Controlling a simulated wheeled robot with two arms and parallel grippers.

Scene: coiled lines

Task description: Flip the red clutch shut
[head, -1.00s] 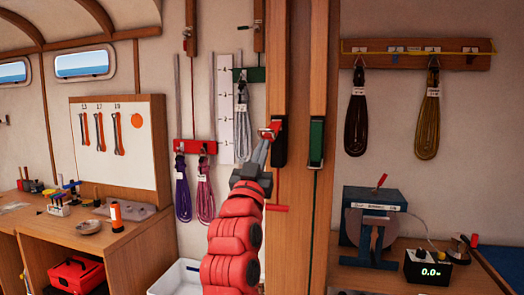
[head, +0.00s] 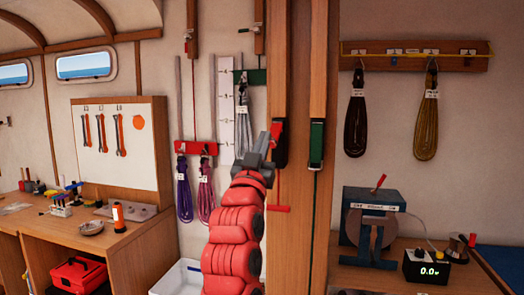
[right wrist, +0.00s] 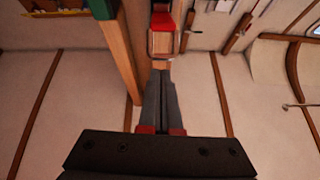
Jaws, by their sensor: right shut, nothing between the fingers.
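My right gripper (head: 265,138) is shut and empty, just left of the clutch in the head view. In the right wrist view its closed fingers (right wrist: 160,76) point up at the clutch, with a metal bracket between; whether they touch it I cannot tell. My left gripper is not in view.
A green clutch (head: 317,142) sits on the neighbouring post to the right. A red rail (head: 196,147) with purple and pink coils hangs left. A blue machine (head: 372,200) and a meter (head: 427,267) stand on the right bench.

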